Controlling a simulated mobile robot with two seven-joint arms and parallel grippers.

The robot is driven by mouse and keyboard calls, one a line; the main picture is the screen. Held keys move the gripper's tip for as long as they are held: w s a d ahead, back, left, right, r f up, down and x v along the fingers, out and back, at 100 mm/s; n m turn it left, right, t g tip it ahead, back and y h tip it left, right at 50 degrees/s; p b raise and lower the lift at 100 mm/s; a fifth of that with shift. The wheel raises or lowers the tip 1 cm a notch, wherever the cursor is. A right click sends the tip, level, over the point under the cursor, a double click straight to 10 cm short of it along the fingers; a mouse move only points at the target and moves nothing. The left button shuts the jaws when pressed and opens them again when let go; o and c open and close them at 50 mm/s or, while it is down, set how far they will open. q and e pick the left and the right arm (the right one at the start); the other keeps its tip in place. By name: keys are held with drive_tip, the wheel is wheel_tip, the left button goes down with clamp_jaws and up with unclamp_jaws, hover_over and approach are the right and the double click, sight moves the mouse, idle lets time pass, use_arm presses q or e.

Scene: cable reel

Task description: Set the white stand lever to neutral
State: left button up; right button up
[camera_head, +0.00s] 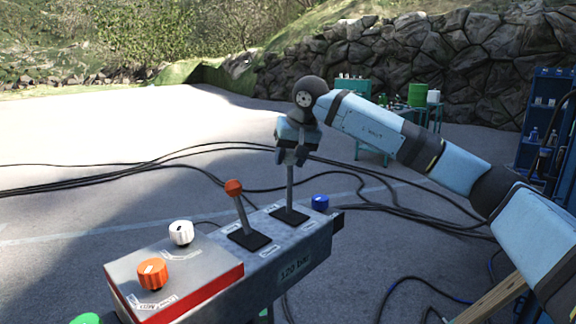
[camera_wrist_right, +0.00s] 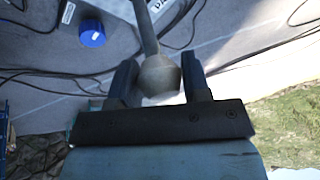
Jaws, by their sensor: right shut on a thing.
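The white stand lever (camera_wrist_right: 158,75) has a pale round knob, which sits between the fingers of my right gripper (camera_wrist_right: 160,85) in the right wrist view. In the head view its grey shaft (camera_head: 290,187) rises close to upright from a black plate on the grey control stand (camera_head: 300,245). My right gripper (camera_head: 292,155) is shut on the knob from above and hides it in the head view. My left gripper is not in view.
An orange-knobbed lever (camera_head: 235,188) stands left of the white one. A blue knob (camera_head: 320,203) is to its right. White (camera_head: 181,233) and orange (camera_head: 152,273) dials sit on the red-edged box. Black cables (camera_head: 120,172) cross the ground behind.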

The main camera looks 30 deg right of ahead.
drive_tip(key=shift+w, duration=0.1)
drive_tip(key=o, duration=1.3)
drive_tip(key=shift+w, duration=0.1)
drive_tip(key=b+v, duration=0.1)
drive_tip(key=v, duration=1.3)
drive_tip(key=shift+f, duration=0.1)
